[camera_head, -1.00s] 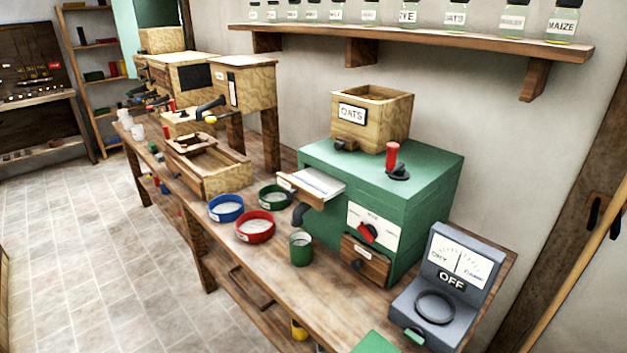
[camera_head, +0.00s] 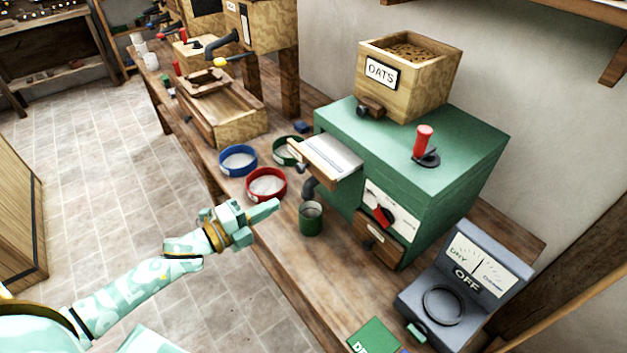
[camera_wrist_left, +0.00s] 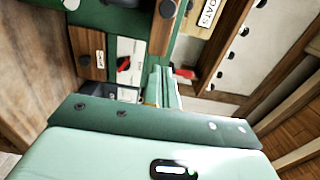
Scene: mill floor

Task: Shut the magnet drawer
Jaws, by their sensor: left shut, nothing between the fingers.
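The magnet drawer (camera_head: 328,160) appears to be the wood-fronted tray with a pale metal plate at the upper left of the green mill (camera_head: 415,165). It sticks out from the mill, with a dark knob on its front. In the left wrist view, its wooden front (camera_wrist_left: 162,32) seems to show near the top. My left gripper (camera_head: 273,208) is shut and empty, in front of the bench edge, lower than the drawer and apart from it. Its fingers (camera_wrist_left: 162,90) also show in the wrist view. My right gripper is out of view.
A lower wooden drawer (camera_head: 379,240) and a grey meter (camera_head: 465,280) lie to the right. The oats hopper (camera_head: 408,75) tops the mill. Floor before the bench is clear.

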